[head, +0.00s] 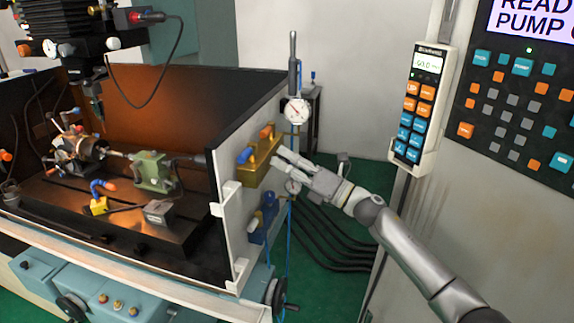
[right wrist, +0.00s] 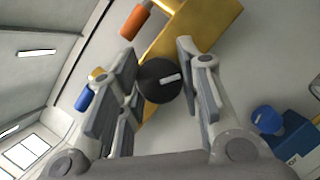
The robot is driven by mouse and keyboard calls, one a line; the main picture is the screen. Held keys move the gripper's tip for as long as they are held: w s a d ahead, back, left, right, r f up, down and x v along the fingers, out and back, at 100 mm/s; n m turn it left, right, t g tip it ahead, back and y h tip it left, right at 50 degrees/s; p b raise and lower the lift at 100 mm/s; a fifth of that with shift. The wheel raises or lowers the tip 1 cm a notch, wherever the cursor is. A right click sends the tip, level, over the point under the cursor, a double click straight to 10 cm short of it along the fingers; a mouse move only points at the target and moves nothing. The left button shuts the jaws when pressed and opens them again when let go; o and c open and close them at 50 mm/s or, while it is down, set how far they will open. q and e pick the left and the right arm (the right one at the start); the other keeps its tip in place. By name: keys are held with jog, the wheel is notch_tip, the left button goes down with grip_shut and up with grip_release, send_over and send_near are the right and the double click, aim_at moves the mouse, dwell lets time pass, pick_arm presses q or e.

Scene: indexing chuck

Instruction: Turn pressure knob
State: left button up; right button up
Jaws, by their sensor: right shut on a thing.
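The pressure knob (right wrist: 160,82) is a round black knob with a white pointer bar, seen in the right wrist view in front of a gold block. The gold block (head: 258,160) is mounted on the outer side of the machine's enclosure in the head view. My right gripper (head: 276,160) reaches the block from the right, with its fingers on either side of the knob and shut on it. The pointer bar lies nearly level, tilted slightly, in the wrist view. In the head view I cannot make out the knob at the fingers. My left gripper is out of view.
A dial gauge (head: 297,111) stands just above my right gripper. A blue valve unit (head: 262,215) sits below the gold block. A pendant (head: 423,105) and control panel (head: 525,95) are at the right. Black hoses (head: 335,240) run along the green floor.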

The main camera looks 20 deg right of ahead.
jog(key=o, duration=1)
jog(key=shift+o, duration=0.2)
jog(key=v, duration=1.2)
